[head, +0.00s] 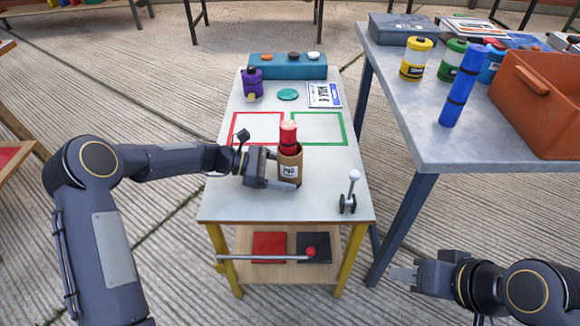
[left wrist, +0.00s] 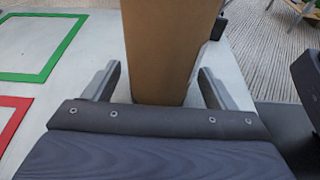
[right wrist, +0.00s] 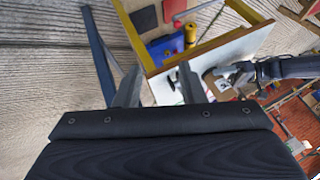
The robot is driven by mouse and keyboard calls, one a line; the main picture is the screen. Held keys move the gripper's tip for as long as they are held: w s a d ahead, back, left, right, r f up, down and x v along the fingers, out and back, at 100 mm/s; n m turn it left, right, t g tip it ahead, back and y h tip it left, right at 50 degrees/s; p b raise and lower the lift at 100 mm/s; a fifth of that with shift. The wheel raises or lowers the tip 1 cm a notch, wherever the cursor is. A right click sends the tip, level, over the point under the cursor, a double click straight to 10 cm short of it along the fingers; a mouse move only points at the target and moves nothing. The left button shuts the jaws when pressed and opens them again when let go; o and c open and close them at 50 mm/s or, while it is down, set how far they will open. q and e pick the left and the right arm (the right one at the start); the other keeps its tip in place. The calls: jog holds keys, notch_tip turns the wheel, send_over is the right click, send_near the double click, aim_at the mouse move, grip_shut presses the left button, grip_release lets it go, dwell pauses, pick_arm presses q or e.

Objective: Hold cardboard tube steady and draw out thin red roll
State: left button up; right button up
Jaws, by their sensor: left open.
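The brown cardboard tube (head: 290,172) stands upright on the white table, with a label on its front. The thin red roll (head: 289,133) sticks up out of its top. My left gripper (head: 285,178) is open at the tube, low on its left side. In the left wrist view the tube (left wrist: 168,50) stands between the spread fingers (left wrist: 158,85), with gaps at the sides. My right gripper (head: 405,276) is away from the table at the lower right. In the right wrist view its fingers (right wrist: 158,85) are apart with nothing held between them.
Red (head: 257,114) and green (head: 345,129) outlined squares lie behind the tube. A small lever (head: 348,204) stands at the front right. A purple canister (head: 252,82) and teal box (head: 262,66) are at the back. A higher grey table (head: 420,140) stands to the right.

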pick_arm(q)
jog(key=shift+d, duration=0.15)
jog(key=c, duration=0.8)
jog(key=shift+o, duration=0.2)
